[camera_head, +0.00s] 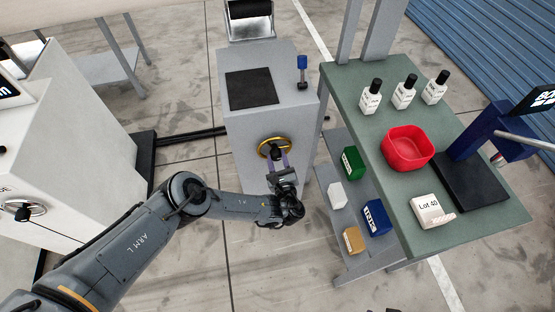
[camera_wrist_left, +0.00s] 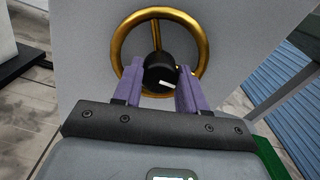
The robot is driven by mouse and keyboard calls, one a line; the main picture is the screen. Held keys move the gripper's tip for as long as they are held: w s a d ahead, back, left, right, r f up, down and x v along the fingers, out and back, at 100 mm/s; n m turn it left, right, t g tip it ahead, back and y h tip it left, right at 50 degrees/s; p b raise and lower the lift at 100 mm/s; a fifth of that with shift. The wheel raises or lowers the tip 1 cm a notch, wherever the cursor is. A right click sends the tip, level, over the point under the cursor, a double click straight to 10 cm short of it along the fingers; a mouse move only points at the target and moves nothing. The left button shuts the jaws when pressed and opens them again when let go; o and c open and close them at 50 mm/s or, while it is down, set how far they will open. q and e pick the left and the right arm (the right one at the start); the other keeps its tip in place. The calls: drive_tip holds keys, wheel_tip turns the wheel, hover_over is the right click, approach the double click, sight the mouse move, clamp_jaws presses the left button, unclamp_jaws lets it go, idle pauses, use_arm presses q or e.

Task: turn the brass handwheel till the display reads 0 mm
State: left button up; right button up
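The brass handwheel (camera_head: 261,147) is on the front of a grey cabinet (camera_head: 243,130); it also shows in the left wrist view (camera_wrist_left: 119,50), with a black hub (camera_wrist_left: 158,72) bearing a white mark. My left gripper (camera_head: 280,160) is at the wheel's lower part. Its two purple fingers (camera_wrist_left: 160,80) stand apart, one on each side of the hub, covering parts of the lower rim. I cannot tell whether they touch the hub. A dark display (camera_head: 6,90) is cut off at the left edge; only a letter like "m" shows, no full reading. My right gripper is out of view.
A white machine (camera_head: 85,130) with a silver handwheel (camera_head: 38,209) stands left. A green-topped bench (camera_head: 375,85) stands right, with bottles (camera_head: 404,95), a red bowl (camera_head: 407,148) and a "Lot 40" box (camera_head: 430,209). Coloured boxes lie on its lower shelf. A blue-topped lever (camera_head: 302,63) is on the cabinet.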

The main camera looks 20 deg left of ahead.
use_arm(q)
drive_tip(key=c, duration=0.4)
drive_tip(key=shift+o, duration=0.2)
drive_tip(key=shift+n, duration=0.3)
drive_tip(key=shift+n+p, duration=0.7)
drive_tip(key=shift+n, duration=0.3)
drive_tip(key=n+p, duration=0.1)
drive_tip(key=n, duration=0.3)
drive_tip(key=shift+p, duration=0.35)
drive_tip(key=n+p, duration=0.1)
drive_tip(key=n, duration=0.4)
drive_tip(key=shift+f, duration=0.1)
drive_tip(key=shift+f+n, duration=0.1)
drive_tip(key=shift+n, duration=1.9)
drive_tip(key=shift+a, duration=0.1)
